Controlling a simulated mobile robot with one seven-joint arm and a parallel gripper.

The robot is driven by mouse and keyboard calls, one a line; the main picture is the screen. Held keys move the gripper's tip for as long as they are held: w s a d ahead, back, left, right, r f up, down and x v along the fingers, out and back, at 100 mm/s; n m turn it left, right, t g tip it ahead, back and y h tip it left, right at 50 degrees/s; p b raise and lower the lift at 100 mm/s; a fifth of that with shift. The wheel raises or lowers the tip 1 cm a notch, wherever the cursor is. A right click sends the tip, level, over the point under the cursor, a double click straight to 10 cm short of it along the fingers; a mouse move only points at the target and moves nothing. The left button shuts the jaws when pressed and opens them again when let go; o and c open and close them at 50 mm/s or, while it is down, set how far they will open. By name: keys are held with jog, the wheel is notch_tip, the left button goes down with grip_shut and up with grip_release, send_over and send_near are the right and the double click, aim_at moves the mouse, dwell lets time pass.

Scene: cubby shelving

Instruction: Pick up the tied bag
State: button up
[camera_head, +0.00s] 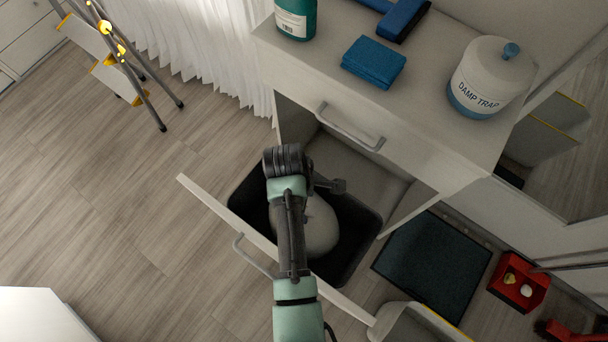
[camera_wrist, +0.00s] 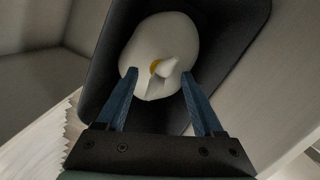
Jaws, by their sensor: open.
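The tied bag is a pale, rounded bag (camera_wrist: 165,32) with a knotted tip and a small yellow spot. It lies in a black bin (camera_wrist: 218,35) inside a pulled-out drawer. In the head view the bag (camera_head: 320,228) shows partly behind my arm. My gripper (camera_wrist: 160,72) is open in the wrist view, its two blue fingers on either side of the near part of the bag, around the knot. I cannot tell whether the fingers touch it. In the head view the fingers are mostly hidden by my wrist. The bag's underside is hidden.
The drawer front (camera_head: 225,222) stands out from the cabinet. A countertop (camera_head: 425,105) above holds a blue cloth stack (camera_head: 374,62), a damp trap tub (camera_head: 490,78) and a teal bottle (camera_head: 296,18). A dark mat (camera_head: 435,262) and red tray (camera_head: 518,288) lie right.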

notch_tip(320, 180, down, 4)
jog(key=shift+a+f+b, duration=0.1)
jog(key=shift+f+b, duration=0.05)
jog(key=shift+b, duration=0.45)
grip_shut()
jog(key=shift+s, duration=0.1)
dwell(0.8)
